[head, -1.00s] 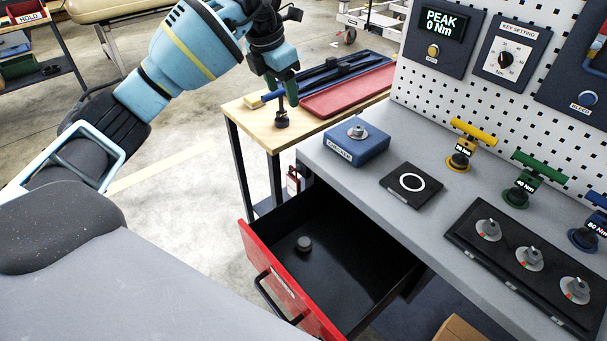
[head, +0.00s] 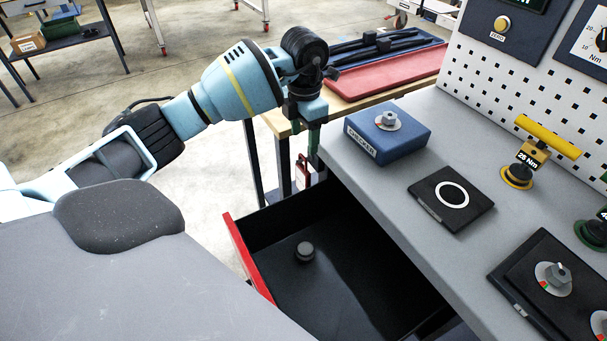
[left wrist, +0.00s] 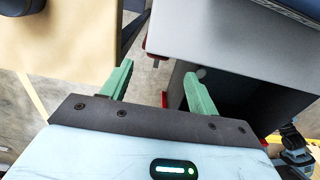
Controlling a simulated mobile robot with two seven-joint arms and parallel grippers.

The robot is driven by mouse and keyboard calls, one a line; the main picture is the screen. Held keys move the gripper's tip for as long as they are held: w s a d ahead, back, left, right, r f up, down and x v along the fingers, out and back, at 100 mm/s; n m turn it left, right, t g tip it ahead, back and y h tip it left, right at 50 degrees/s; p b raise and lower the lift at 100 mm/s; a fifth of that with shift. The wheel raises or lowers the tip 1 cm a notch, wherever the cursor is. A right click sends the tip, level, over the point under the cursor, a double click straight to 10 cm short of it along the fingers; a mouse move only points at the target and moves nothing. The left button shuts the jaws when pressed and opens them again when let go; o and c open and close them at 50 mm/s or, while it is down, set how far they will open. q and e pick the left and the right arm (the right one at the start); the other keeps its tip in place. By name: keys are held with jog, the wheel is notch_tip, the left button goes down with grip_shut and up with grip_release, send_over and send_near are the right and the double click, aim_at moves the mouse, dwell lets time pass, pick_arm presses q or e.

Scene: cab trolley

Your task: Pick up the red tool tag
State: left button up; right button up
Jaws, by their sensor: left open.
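The red tool tag (head: 303,172), small with a pale label, hangs at the left end of the grey bench, beside the open drawer. In the left wrist view a small red piece (left wrist: 157,59) by the bench corner, beyond and between the fingers, looks like the tag. My left gripper (head: 306,138) points down just above the tag in the head view, with green fingers. In the left wrist view its fingers (left wrist: 157,78) are apart with nothing between them. I cannot tell the exact gap to the tag.
The open drawer (head: 350,285) with a red front holds a dark round knob (head: 305,252). The blue checker block (head: 388,135) stands on the bench close to my left gripper. A wooden table (head: 362,101) with a red tray (head: 390,74) lies behind. Floor is free at the left.

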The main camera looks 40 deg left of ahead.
pick_arm(q)
send_over(303, 176)
jog(key=w, duration=0.1)
jog(key=shift+w+a+f, duration=0.1)
jog(key=shift+a+f, duration=0.15)
jog(key=shift+f, duration=1.15)
jog(key=shift+a+f, duration=0.2)
jog(key=shift+f, duration=1.2)
grip_shut()
